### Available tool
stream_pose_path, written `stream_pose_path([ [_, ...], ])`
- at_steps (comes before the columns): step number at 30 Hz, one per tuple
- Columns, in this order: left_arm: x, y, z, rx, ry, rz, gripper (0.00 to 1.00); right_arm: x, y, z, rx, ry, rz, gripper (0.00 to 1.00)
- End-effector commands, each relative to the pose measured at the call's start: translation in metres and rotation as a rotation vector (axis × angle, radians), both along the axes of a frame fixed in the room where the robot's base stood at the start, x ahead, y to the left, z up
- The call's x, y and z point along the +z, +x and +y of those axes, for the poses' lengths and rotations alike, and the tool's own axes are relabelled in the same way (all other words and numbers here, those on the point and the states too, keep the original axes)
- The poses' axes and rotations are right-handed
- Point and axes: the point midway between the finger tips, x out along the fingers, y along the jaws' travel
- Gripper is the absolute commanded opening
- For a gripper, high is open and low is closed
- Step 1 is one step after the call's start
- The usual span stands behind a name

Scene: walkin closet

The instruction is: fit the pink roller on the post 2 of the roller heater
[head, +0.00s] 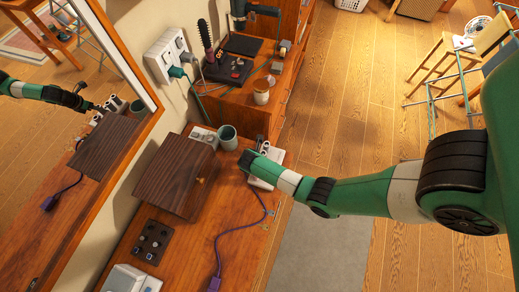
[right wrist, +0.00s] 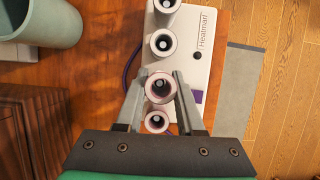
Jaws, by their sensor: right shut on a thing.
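The held roller is upright, seen end-on, with a dark centre. I cannot tell whether it is around a post or above one. Other rollers stand in line with it: one just nearer (right wrist: 156,122), one beyond (right wrist: 162,42), and one at the top edge (right wrist: 165,4). My left gripper is not in view.
A grey-green cup (head: 227,137) stands left of the heater. A dark wooden box (head: 174,176) is beside it, with a purple cord (head: 238,228) in front. A mirror (head: 90,110) on the left wall reflects my arm. Open floor lies to the right.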

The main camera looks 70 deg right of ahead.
Motion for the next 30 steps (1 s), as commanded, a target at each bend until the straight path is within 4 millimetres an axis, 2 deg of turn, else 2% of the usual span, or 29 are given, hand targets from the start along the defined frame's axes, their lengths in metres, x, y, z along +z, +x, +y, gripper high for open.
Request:
stream_pose_path([
  [30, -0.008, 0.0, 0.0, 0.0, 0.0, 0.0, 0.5, -0.01, 0.0, 0.0, 0.0, 0.0, 0.0, 0.0],
])
